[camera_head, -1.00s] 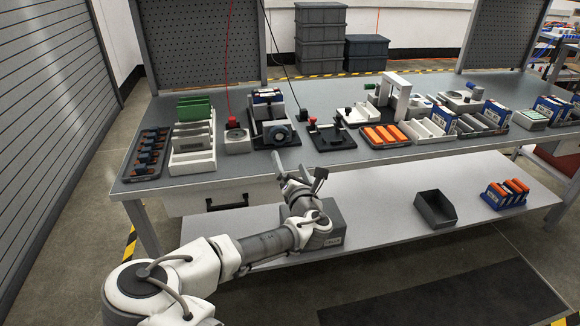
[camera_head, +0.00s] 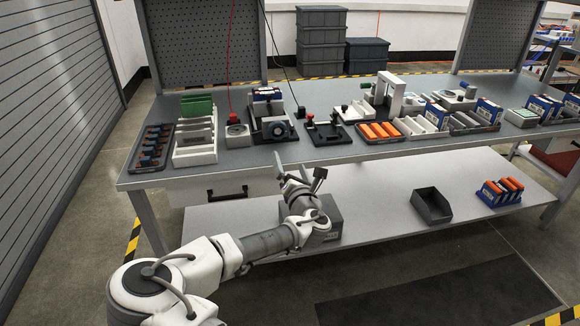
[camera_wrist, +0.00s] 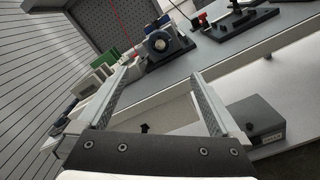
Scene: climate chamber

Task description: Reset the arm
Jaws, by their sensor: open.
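My gripper (camera_head: 299,173) is open and empty in front of the workbench's front edge, just below the level of the top. Its two fingers stand wide apart in the wrist view (camera_wrist: 155,95), with nothing between them but the bench edge and drawer front behind. My white and grey arm reaches up to it from the lower left in the head view. No object is in contact with the fingers as far as the views show.
The workbench (camera_head: 345,163) carries a tray of dark tools (camera_head: 153,148), a white rack (camera_head: 195,143), a black fixture (camera_head: 327,131) and an orange-cell tray (camera_head: 379,131). The lower shelf (camera_head: 375,208) holds a grey box (camera_head: 326,222), a dark bin (camera_head: 432,205) and a blue crate (camera_head: 500,192).

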